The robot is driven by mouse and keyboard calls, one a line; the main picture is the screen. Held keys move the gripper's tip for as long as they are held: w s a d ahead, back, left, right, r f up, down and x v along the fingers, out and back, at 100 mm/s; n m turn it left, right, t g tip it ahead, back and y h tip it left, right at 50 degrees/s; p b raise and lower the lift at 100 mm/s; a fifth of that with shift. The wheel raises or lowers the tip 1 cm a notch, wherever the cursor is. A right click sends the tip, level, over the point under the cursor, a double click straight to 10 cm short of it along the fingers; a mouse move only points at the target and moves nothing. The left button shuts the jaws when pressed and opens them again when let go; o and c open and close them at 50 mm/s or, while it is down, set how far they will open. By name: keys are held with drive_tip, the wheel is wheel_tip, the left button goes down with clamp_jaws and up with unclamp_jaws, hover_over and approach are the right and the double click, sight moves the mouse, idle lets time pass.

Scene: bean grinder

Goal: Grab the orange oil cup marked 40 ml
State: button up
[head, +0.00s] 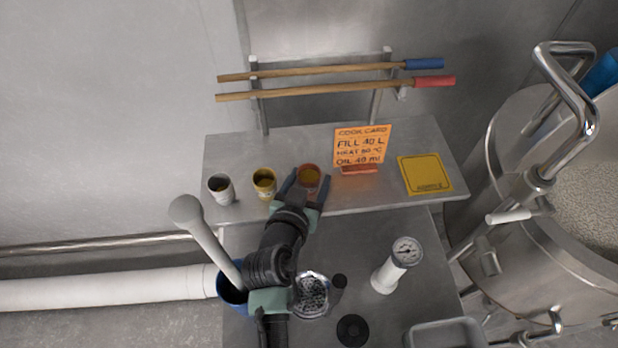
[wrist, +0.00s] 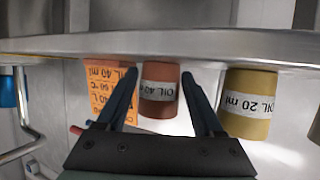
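The orange oil cup (head: 310,177) stands upright on the shelf, third from the left in a row of cups. In the wrist view, which is upside down, the orange cup (wrist: 158,112) shows a white label reading OIL 40 m, its last part hidden. My gripper (head: 306,188) is open, with one finger on each side of the orange cup. The wrist view shows the gripper's fingers (wrist: 159,77) with the cup between them and small gaps beside it. How deep the cup sits between the fingers is hard to tell.
A yellow cup (head: 264,184) marked OIL 20 ml (wrist: 249,102) and a grey-white cup (head: 221,189) stand left of the orange cup. An orange cook card (head: 362,147) stands close on its right, then a yellow sheet (head: 425,175).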

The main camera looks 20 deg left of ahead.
drive_tip(key=c, duration=0.9)
drive_tip(key=shift+c, duration=0.2)
drive_tip(key=shift+r, duration=0.15)
